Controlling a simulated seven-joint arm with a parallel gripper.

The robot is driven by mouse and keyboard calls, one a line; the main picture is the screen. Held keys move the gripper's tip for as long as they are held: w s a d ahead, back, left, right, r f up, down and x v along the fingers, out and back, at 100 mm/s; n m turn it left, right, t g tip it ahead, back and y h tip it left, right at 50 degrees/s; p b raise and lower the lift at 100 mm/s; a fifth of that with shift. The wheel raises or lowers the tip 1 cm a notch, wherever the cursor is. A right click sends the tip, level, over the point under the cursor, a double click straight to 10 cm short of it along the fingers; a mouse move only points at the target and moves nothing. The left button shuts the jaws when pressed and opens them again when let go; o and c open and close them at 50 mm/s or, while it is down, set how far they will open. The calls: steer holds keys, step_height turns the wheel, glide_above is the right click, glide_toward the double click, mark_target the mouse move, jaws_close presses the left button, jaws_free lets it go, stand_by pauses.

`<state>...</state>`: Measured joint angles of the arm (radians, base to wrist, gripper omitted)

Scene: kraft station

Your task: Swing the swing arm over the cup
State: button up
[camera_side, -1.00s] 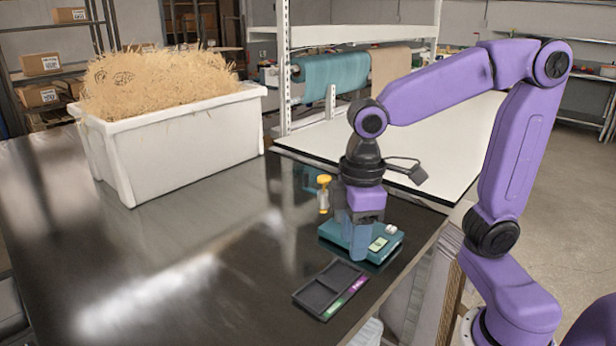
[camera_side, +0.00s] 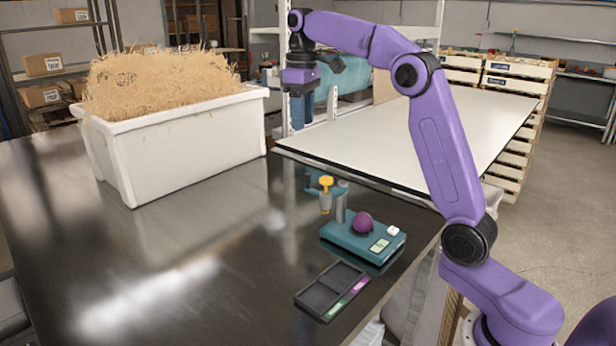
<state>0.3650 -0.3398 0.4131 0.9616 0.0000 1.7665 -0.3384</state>
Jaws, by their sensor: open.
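A teal device (camera_side: 340,240) stands on the dark table, with a post (camera_side: 341,205) at its back left. The swing arm (camera_side: 312,190) is at the top of the post and points left, off the base. It carries a yellow-topped piece (camera_side: 325,195) that hangs beside the base. A purple ball (camera_side: 362,222) rests on top of the base. The cup cannot be made out; the ball may sit in it. My gripper (camera_side: 299,118) is raised well above and behind the device, fingers down, open and empty.
A dark tray (camera_side: 318,295) with two compartments and green and purple marks lies in front of the device. A white bin (camera_side: 190,150) full of straw stands at the back left. A white-topped table (camera_side: 420,140) is behind. The dark table's middle is clear.

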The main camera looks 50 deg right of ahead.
mark_target(308, 174)
steer(key=shift+m, duration=0.3)
steer(key=d+f, duration=0.1)
steer(key=f, duration=1)
steer(key=d+f, duration=0.1)
steer(key=f, duration=0.4)
steer(key=shift+w+d+f, duration=0.3)
steer(key=shift+f, duration=0.05)
jaws_close()
